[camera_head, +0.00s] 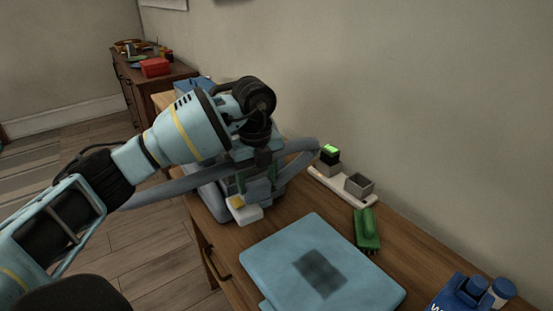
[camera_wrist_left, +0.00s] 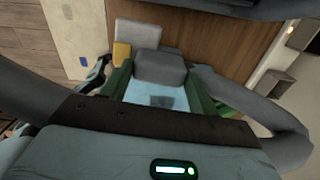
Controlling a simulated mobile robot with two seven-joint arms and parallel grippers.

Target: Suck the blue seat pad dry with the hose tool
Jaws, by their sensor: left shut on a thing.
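The blue seat pad (camera_head: 275,265) lies flat on the wooden table, with a dark square patch (camera_head: 320,272) on its top. My left gripper (camera_head: 257,190) is beyond the pad's far left corner, pointing down, apart from the pad. Its green fingers are shut on the grey hose tool (camera_wrist_left: 160,68), seen between them in the left wrist view. A thick grey hose (camera_head: 170,190) runs behind my gripper and bends to the right. A pale machine body (camera_head: 212,200) stands behind the gripper, mostly hidden by it. My right gripper is not in view.
A white and yellow block (camera_head: 243,210) sits near the table's left edge. A green brush (camera_head: 367,230) lies beside the pad, below a pale rack (camera_head: 335,185) with small holders along the wall. A dresser with a red box (camera_head: 155,67) is far away.

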